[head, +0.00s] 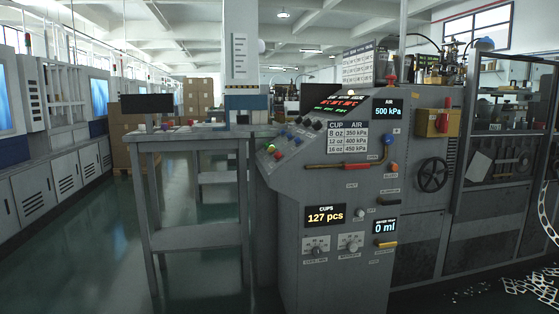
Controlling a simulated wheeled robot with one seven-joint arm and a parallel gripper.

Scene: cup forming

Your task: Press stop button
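The grey machine console (345,215) stands right of centre. Its sloped panel (290,143) on the left carries several small coloured buttons, among them a lit green one (271,147) and a red one (277,155) just below it. A red knob (391,79) stands on top of the console. The labels by the small buttons are too small to read, so I cannot tell which is the stop button. My gripper is not in view.
A grey table (195,240) stands close to the console's left side. A handwheel (433,172) and a red lever on a yellow box (441,123) are on the machine to the right. White scraps (480,291) lie on the floor at right. The aisle (110,235) at left is clear.

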